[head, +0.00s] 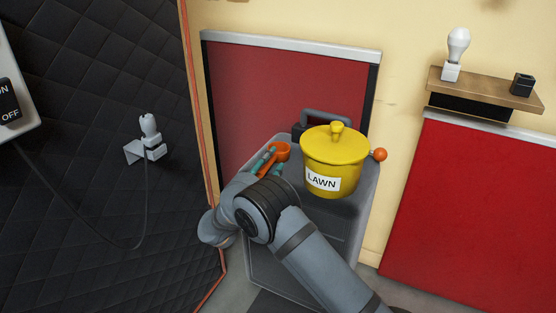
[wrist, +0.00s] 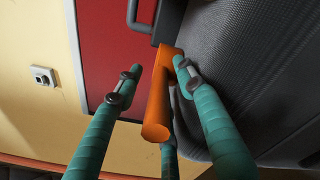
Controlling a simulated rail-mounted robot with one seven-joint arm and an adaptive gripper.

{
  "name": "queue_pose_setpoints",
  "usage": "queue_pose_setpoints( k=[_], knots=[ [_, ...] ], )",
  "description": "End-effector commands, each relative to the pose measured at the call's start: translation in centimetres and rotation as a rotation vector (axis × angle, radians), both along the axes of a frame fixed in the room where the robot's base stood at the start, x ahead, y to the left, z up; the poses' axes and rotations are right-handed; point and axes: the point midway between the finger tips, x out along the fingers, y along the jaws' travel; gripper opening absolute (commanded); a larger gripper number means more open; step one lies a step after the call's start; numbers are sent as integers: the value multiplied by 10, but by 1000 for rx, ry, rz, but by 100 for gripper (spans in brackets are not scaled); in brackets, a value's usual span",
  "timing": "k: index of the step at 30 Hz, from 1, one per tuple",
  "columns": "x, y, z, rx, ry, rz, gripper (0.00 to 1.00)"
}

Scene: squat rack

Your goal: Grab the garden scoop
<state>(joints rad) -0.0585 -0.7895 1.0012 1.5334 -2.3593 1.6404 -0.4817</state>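The garden scoop is orange (head: 281,149) and sits at the left edge of the grey case, left of the yellow pot. In the wrist view its thick handle (wrist: 158,112) points toward the camera, between my teal fingers. My gripper (head: 266,161) is at the scoop, and its fingers are spread around the handle. In the wrist view my gripper (wrist: 157,72) shows a gap between the left finger and the handle. The right fingertip is close to the handle or touching it; I cannot tell which. The scoop's far end is mostly hidden in the wrist view.
A yellow lidded pot (head: 336,160) labelled LAWN stands on the grey case (head: 345,220), close right of the scoop. An orange ball (head: 380,154) shows at its right. A red panel (head: 260,90) is behind. A black padded wall (head: 80,200) is at left.

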Motion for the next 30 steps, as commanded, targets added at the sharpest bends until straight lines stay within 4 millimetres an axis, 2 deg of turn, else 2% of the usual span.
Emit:
queue_pose_setpoints(
  k=[4, 12, 30],
  knots=[
    [14, -5, -1, 1, 0, 1, 39],
    [17, -6, 0, 0, 0, 1, 38],
    [16, -6, 0, 1, 0, 1, 3]
  ],
)
